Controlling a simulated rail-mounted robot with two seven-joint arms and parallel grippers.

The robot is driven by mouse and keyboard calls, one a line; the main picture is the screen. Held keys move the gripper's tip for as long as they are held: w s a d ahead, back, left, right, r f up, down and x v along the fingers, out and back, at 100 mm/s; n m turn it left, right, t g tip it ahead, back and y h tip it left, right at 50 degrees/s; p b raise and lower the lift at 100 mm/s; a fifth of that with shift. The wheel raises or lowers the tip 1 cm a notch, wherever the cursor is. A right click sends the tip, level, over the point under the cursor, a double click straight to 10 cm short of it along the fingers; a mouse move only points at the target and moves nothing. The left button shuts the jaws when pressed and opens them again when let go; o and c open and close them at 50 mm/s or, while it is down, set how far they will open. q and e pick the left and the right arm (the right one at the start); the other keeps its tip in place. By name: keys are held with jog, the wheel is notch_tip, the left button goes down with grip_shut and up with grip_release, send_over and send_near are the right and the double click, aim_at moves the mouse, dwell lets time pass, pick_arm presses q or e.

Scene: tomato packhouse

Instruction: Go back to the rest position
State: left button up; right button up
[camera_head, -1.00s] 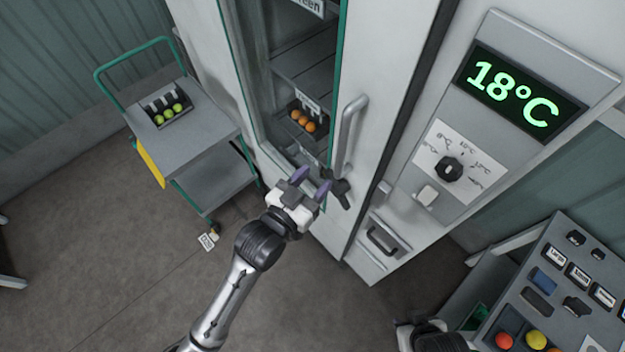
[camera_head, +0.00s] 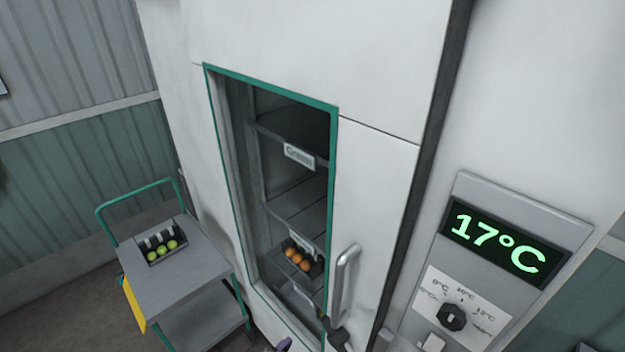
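A tall white cabinet (camera_head: 378,185) has a green-framed window, a grey handle (camera_head: 345,285) and a tray of orange tomatoes (camera_head: 298,257) inside. A display (camera_head: 506,242) reads 17°C above a dial (camera_head: 451,317). A trolley (camera_head: 190,275) at left carries a tray of green tomatoes (camera_head: 162,251).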

pick_arm(q)
jog(key=s+a+f+n+g+y+p, duration=0.1)
jog(key=s+a+n+g+y+p, duration=0.3)
jog(key=s+a, duration=0.85)
jog(key=s+a+f+g+y+p, duration=0.1)
jog(key=s+a+f, duration=0.1)
jog(key=s, duration=0.4)
jog(key=s+a+f+g+y+p, duration=0.1)
jog(key=s+a+f+g+p, duration=0.1)
jog(key=s, duration=0.4)
jog(key=shift+s+a+f+n+g, duration=0.15)
jog(key=shift+a+f+n+g, duration=0.25)
jog(key=shift+a, duration=0.55)
jog(key=shift+f, duration=0.1)
